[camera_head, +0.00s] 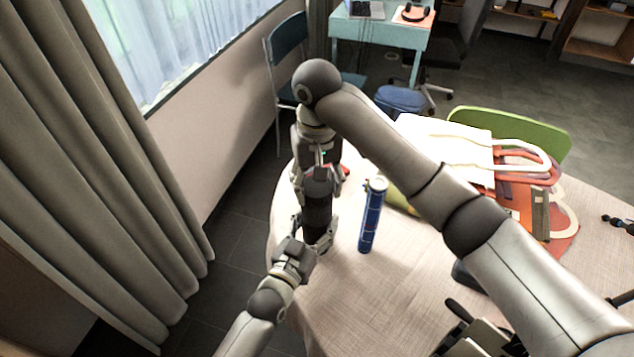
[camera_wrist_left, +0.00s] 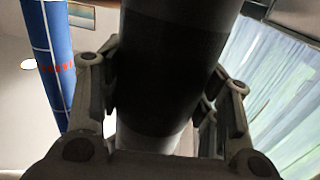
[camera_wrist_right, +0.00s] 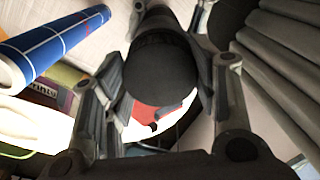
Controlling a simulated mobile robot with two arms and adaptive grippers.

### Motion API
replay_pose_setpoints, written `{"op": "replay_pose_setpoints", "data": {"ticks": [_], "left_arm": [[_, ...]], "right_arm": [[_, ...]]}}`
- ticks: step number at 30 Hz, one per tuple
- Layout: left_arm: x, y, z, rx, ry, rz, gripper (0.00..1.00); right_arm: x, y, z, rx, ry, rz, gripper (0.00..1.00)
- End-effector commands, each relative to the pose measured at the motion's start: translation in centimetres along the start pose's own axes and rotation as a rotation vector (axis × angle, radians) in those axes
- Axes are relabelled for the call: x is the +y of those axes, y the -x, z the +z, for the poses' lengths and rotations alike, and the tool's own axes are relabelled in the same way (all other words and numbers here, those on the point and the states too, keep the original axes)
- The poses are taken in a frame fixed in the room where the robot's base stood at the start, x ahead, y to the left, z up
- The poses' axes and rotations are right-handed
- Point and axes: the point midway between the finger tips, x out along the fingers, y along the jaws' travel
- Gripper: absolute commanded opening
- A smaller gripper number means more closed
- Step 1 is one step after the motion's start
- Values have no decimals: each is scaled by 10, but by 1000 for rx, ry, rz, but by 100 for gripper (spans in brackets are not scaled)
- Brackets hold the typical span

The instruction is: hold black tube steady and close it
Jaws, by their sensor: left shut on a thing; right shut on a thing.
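The black tube (camera_head: 317,212) stands upright near the left edge of the table. My left gripper (camera_head: 318,240) is shut around its lower part from the front; in the left wrist view the tube (camera_wrist_left: 165,75) fills the space between the fingers (camera_wrist_left: 165,95). My right gripper (camera_head: 318,172) comes from above and is shut on the tube's top end. In the right wrist view the dark rounded top (camera_wrist_right: 162,75) sits between the fingers (camera_wrist_right: 165,85). The grippers hide much of the tube, so I cannot tell whether a separate cap is seated.
A blue tube (camera_head: 372,215) stands upright just right of the black tube. White and orange bags (camera_head: 445,145) lie farther right on the table (camera_head: 345,295), by a green chair back (camera_head: 520,130). The table's front left part is clear. A curtain (camera_head: 100,150) hangs at left.

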Motion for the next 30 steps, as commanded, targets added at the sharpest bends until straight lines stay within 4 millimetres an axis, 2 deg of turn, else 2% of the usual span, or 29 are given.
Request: {"op": "replay_pose_setpoints", "data": {"ticks": [3,8,13,14,19,30], "left_arm": [[1,0,0,0,-2,1,0],[1,0,0,0,-2,1,0],[1,0,0,0,-2,1,0],[1,0,0,0,-2,1,0],[1,0,0,0,-1,1,0],[1,0,0,-1,0,1,0]], "right_arm": [[0,0,-1,3,-192,0,26],[0,0,-1,4,-417,-1,26],[0,0,-1,4,-427,-1,26],[0,0,-1,4,-426,-1,58],[0,0,-1,3,-425,0,79],[0,2,0,2,-423,0,79]]}}
